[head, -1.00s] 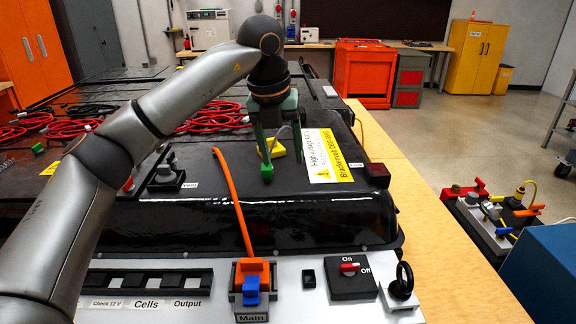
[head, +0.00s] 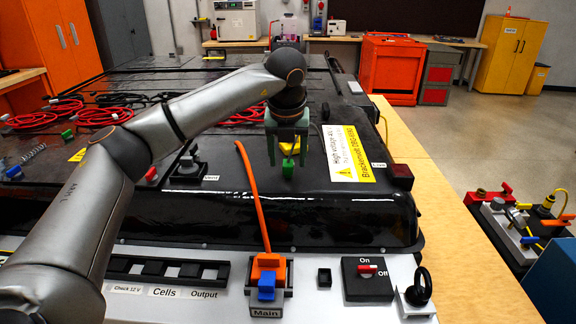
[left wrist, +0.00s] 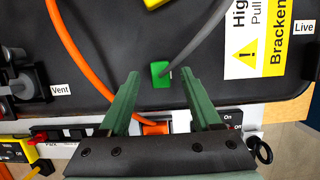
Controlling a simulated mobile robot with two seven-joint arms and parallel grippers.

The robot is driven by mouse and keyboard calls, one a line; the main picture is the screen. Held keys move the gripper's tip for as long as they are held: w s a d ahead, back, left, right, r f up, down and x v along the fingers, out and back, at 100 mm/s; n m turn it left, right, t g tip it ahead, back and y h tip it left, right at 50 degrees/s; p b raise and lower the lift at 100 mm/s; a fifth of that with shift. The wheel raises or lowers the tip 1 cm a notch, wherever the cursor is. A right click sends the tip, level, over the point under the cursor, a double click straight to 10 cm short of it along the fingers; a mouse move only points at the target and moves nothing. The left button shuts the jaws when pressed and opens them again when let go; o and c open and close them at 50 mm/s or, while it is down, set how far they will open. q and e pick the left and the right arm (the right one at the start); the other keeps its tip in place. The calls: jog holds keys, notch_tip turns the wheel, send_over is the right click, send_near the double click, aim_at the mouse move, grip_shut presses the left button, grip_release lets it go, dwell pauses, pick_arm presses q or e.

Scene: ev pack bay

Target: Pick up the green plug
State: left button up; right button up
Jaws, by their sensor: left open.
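The green plug (head: 288,168) stands on the black pack lid, with a grey cable running from it. In the left wrist view the green plug (left wrist: 160,73) lies centred between my finger tips and just beyond them. My left gripper (head: 287,158) is open and empty, pointing down over the plug, with one finger to each side. Its two green fingers also show in the left wrist view (left wrist: 158,80). I cannot tell whether they touch the plug. My right gripper is not in view.
A yellow block (head: 289,147) sits just behind the plug. An orange cable (head: 253,195) runs to the Main connector (head: 267,275) in front. A yellow and white warning label (head: 350,155) lies to the right. Red cables (head: 105,114) lie at the far left of the lid.

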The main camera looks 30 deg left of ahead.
pick_arm(q)
jog(key=shift+x, duration=1.2)
grip_shut()
